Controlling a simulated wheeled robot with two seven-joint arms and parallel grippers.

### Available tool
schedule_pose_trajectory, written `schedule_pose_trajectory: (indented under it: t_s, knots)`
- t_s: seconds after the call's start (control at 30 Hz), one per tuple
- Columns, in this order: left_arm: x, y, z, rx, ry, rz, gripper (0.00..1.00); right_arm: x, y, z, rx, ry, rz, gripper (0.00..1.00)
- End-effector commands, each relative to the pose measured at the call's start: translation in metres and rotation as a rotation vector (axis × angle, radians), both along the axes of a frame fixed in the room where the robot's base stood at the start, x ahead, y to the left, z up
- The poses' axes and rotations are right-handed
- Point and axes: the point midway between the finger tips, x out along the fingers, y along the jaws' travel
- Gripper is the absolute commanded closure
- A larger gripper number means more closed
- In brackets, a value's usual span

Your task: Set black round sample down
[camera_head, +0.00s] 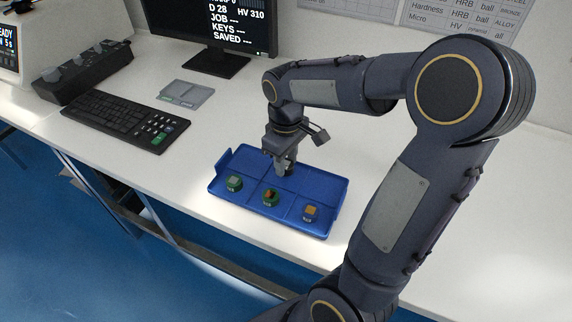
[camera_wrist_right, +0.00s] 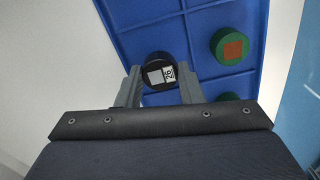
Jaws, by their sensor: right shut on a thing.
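The black round sample (camera_wrist_right: 154,59) has a grey square and a white number label on top. It sits between the two fingertips of my right gripper (camera_wrist_right: 160,82), which is shut on it. In the head view my right gripper (camera_head: 284,170) points down at the back middle part of the blue tray (camera_head: 333,190). The gripper hides the black sample there. I cannot tell whether the sample touches the tray floor. My left gripper is not in view.
The tray's front row holds a green sample with a grey top (camera_head: 234,183), a green one with a copper top (camera_head: 270,197) and a blue one with an orange top (camera_head: 311,213). A keyboard (camera_head: 120,120) and a grey plate (camera_head: 186,94) lie left. The back right compartment looks empty.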

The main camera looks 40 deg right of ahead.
Motion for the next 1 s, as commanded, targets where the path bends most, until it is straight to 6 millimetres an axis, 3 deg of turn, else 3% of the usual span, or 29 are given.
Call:
schedule_pose_trajectory:
  t_s: [0.1,0.5,0.53,0.6,0.87,1.0]
  knots:
    - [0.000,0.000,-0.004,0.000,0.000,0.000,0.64,0.000,0.000,-0.013,0.000,0.001,-0.001,0.90]
    - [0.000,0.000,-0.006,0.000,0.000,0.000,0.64,0.000,0.000,-0.018,0.000,0.000,-0.001,0.90]
    - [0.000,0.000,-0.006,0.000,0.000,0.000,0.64,0.000,0.000,-0.018,0.000,0.000,-0.001,0.65]
    - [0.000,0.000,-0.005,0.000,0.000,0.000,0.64,0.000,0.000,-0.017,0.000,0.000,-0.001,0.57]
    - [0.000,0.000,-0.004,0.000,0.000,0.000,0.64,0.000,0.000,-0.016,0.000,-0.001,-0.001,0.57]
    - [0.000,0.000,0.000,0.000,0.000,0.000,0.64,0.001,0.000,-0.005,0.000,-0.002,-0.001,0.57]
